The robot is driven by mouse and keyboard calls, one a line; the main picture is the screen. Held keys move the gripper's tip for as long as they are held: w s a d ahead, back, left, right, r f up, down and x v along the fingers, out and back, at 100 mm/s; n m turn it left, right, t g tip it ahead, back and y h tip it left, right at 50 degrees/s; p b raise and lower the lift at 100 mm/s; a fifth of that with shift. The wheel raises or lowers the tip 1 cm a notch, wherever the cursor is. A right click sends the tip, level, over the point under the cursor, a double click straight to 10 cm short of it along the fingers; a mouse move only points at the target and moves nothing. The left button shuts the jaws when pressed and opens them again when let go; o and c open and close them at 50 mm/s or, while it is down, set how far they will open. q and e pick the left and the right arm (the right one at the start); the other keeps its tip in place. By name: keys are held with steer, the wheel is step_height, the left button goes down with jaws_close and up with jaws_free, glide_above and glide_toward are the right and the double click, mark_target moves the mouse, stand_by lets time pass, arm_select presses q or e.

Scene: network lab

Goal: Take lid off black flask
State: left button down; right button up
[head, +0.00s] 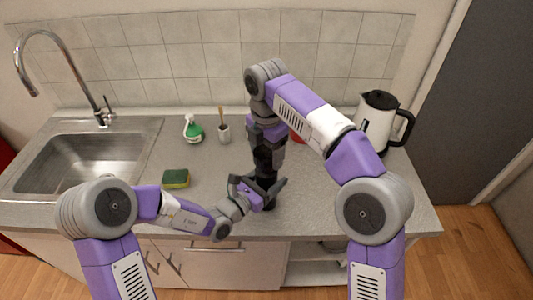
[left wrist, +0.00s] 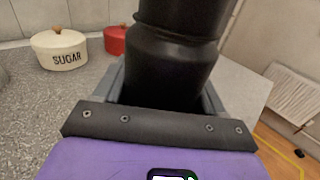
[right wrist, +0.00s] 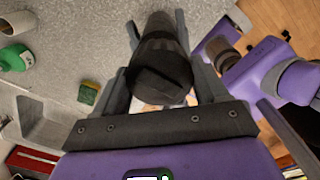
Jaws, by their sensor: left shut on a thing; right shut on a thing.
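The black flask (head: 268,196) stands on the grey counter near its front edge. My left gripper (head: 266,188) is shut around the flask's body from the left; the body also shows between its fingers in the left wrist view (left wrist: 170,65). My right gripper (right wrist: 160,70) reaches down from above and is shut on the black lid (right wrist: 162,72) at the flask's top. In the left wrist view a seam shows between the upper part and the body. I cannot tell whether the lid is loose.
A sink (head: 80,160) is at the left. A sugar pot (left wrist: 58,50) and red pot (left wrist: 115,40) are behind, a kettle (head: 378,120) at the right.

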mark_target(267, 152)
steer(key=shift+r, duration=0.1)
steer(key=shift+r, duration=2)
arm_select(q)
jaws_free()
